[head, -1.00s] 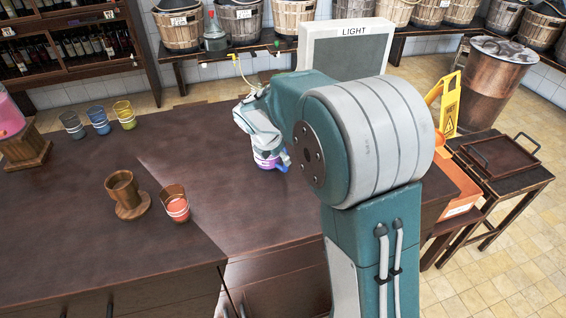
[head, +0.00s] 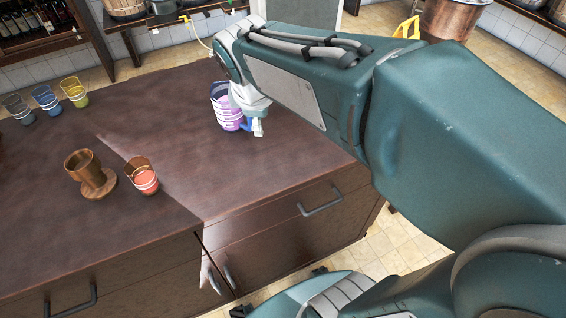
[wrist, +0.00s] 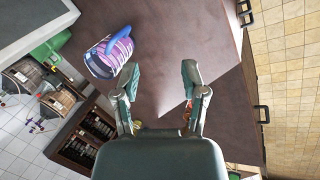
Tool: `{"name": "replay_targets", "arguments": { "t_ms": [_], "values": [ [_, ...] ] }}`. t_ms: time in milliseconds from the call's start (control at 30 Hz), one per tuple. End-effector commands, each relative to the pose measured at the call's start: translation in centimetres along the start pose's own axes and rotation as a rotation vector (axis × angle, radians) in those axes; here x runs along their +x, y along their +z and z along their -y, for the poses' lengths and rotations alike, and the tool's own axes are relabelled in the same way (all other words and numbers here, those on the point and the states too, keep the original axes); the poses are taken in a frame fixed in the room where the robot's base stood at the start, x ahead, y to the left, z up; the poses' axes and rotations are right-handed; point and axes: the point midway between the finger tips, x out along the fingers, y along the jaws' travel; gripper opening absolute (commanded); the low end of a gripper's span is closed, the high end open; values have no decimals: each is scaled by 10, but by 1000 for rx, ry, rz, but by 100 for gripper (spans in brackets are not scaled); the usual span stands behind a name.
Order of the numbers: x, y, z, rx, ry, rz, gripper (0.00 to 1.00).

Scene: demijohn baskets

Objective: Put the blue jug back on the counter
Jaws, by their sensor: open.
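The blue jug (head: 226,110) has a blue rim and handle and a purple-and-white banded body. It appears to stand upright on the dark wooden counter (head: 150,105), near its far edge. My gripper (head: 257,128) is just right of the jug in the head view. In the wrist view my gripper (wrist: 159,76) has its fingers spread with nothing between them. Whether the left finger touches the jug is unclear.
A wooden cup on a round base (head: 83,168) and an orange-filled glass (head: 142,178) stand toward the counter's front left. Several coloured glasses (head: 73,92) stand at the far left. The counter's middle is clear. A yellow sign (head: 407,28) stands behind my arm.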

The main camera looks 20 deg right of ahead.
Motion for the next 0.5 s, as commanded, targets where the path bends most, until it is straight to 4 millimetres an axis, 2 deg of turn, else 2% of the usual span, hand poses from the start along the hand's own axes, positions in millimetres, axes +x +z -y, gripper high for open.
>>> {"name": "replay_targets", "arguments": {
  "t_ms": [100, 300, 400, 500],
  "values": [
    [-18, 22, 31, 302, 4, -65, 55],
    [-31, 49, 82, 784, -25, -166, 55],
    [-32, 56, 99, 953, -45, -201, 55],
    [-32, 59, 108, 1048, -60, -220, 55]
  ]
}}
